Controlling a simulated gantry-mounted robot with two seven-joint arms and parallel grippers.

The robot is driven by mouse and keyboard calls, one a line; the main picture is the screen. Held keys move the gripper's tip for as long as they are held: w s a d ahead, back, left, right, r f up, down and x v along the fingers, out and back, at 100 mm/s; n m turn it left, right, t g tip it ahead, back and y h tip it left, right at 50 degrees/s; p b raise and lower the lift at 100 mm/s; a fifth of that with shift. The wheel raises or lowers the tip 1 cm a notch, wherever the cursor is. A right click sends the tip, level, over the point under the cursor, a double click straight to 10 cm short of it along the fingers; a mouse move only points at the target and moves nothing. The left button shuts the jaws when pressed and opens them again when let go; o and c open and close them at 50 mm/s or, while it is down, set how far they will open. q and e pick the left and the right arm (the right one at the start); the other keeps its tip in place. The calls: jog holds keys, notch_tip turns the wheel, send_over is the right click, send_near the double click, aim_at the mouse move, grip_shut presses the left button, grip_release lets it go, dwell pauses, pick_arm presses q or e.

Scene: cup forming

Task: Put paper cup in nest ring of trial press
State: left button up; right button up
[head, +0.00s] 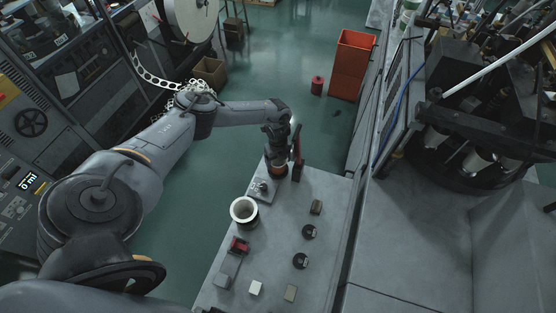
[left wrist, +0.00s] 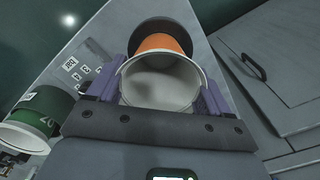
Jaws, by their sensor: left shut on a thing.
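My left gripper (head: 279,150) is at the far end of the grey bench, shut on the paper cup. The cup (head: 277,168) shows there as a small orange and dark patch under the gripper. In the left wrist view the cup (left wrist: 160,82) has a white rim and pale inside facing the camera, between the purple fingers. Its orange side shows above the rim, with a dark round part beyond. I cannot make out the nest ring, or whether the cup touches it. My right gripper is not in view.
A white-rimmed round container (head: 244,211) stands nearer on the bench; a green one marked 20 (left wrist: 40,112) shows at left in the wrist view.

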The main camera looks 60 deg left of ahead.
pick_arm(q)
jog(key=shift+f, duration=0.2)
jog(key=o, duration=0.9)
jog(key=shift+r, duration=0.1)
jog(key=shift+r, duration=0.1)
jog(key=shift+r, duration=0.2)
notch_tip(320, 180, up, 12)
jog(key=shift+f, duration=0.15)
